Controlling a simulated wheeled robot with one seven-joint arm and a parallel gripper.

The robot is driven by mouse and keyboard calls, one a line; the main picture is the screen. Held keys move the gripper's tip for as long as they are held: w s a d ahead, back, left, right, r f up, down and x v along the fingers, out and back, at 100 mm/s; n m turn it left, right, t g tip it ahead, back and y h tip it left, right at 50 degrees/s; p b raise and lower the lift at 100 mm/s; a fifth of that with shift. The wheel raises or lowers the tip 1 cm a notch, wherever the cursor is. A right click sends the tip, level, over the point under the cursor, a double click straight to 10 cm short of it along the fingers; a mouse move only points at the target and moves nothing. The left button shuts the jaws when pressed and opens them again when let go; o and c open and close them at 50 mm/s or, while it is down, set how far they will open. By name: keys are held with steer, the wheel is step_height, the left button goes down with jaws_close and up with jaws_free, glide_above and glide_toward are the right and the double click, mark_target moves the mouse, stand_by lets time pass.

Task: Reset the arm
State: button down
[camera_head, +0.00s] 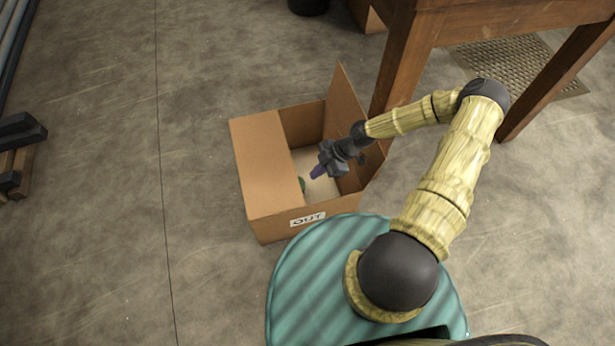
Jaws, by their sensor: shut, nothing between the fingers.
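My arm, in yellowish wood-like segments with dark joints, reaches from my green striped base up and then left. My gripper (318,172) is shut and empty. In the picture it lies over the opening of a cardboard box (268,165) on the floor; its exact height above the box cannot be told. The box has open flaps and a white label with dark lettering on its near side. A small green thing (302,184) shows inside the box, partly hidden by the left flap.
A wooden table (470,22) stands at upper right, one leg close behind the box. A textured mat (510,62) lies beneath it. A dark round container (308,5) is at the top. Dark stacked bars (20,135) are at the left edge. The floor left of the box is clear.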

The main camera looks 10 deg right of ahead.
steer(key=shift+d+r, duration=0.5)
steer(key=shift+a, duration=0.15)
